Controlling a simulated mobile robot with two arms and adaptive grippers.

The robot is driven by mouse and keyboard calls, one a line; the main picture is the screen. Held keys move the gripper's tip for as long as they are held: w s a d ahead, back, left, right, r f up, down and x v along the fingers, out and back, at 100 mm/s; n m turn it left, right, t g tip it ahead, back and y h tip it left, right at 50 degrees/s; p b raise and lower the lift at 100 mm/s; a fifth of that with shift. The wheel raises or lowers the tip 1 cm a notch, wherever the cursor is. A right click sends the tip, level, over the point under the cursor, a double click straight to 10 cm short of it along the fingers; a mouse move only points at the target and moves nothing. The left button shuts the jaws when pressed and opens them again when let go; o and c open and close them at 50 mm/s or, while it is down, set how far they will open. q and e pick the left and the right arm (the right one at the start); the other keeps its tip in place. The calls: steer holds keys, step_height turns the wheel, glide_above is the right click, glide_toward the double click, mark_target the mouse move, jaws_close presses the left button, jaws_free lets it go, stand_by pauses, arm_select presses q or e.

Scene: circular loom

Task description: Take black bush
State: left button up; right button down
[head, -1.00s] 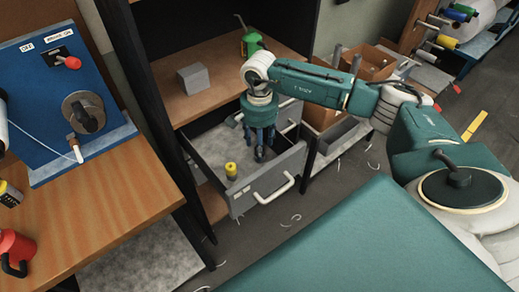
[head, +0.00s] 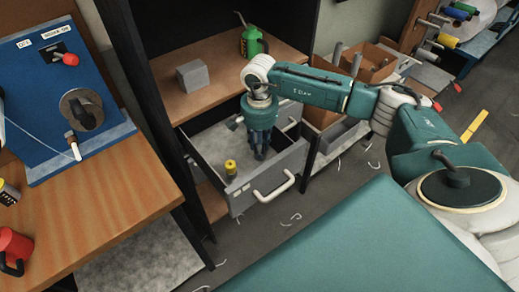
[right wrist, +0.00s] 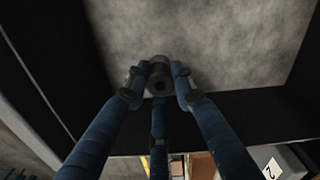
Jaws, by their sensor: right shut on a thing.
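My right gripper (head: 259,153) points down into the open grey drawer (head: 266,181) in the head view. Its blue fingers are drawn together and hide what is between them there. In the right wrist view the fingertips are shut around the black bush (right wrist: 160,76), a small dark cylinder with a round hole in its end. The grey drawer floor (right wrist: 215,45) lies behind it. I cannot tell whether the bush still touches the floor. My left gripper is not in view.
A yellow-topped piece (head: 230,168) stands in the drawer left of my gripper. A grey block (head: 193,77) and a green can (head: 252,43) are on the wooden shelf (head: 222,88) above. A workbench (head: 85,192) with a blue control panel (head: 60,105) is on the left.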

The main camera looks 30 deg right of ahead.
steer(key=shift+r, duration=0.3)
steer(key=shift+r+p, duration=0.8)
steer(key=shift+r, duration=1.25)
